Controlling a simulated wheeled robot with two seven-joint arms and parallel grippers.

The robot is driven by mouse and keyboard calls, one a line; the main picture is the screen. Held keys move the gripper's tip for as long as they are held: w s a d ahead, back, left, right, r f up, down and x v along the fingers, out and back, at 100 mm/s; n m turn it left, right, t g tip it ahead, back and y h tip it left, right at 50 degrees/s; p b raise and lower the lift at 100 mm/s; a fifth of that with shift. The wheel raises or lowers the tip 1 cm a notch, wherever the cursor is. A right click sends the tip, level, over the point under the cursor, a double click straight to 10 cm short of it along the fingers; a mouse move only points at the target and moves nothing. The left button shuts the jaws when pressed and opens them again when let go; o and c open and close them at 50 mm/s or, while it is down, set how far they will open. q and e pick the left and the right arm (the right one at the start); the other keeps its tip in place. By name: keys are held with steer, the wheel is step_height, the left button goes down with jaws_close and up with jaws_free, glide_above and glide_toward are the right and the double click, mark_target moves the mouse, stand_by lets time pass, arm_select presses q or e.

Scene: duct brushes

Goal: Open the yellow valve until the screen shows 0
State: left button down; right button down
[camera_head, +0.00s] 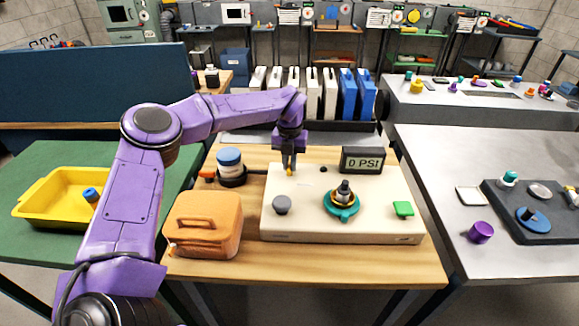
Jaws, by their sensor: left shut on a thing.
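A cream panel box (300,226) sits on the wooden table. Its dark screen (362,160) at the back right reads 0 PSI. My left gripper (289,168) points down at the back left of the panel and is shut on the yellow valve (290,173), of which only a small part shows between and below the fingers. The panel also carries a grey knob (282,205), a teal and yellow ring with a black knob (342,202), and a green block (403,209). My right gripper is not in view.
A yellow tray (50,200) is on the green table at left. A grey table (440,160) at right holds small parts.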

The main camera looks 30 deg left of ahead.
arm_select(q)
steer(key=shift+f+n, duration=0.15)
steer(key=shift+n, duration=0.25)
steer(key=c, duration=1.3)
jaws_free()
steer(key=shift+o, duration=0.8)
steer(key=shift+w, duration=0.15)
step_height(320, 180, up, 10)
steer(key=b, duration=0.1)
steer(key=shift+r, duration=0.25)
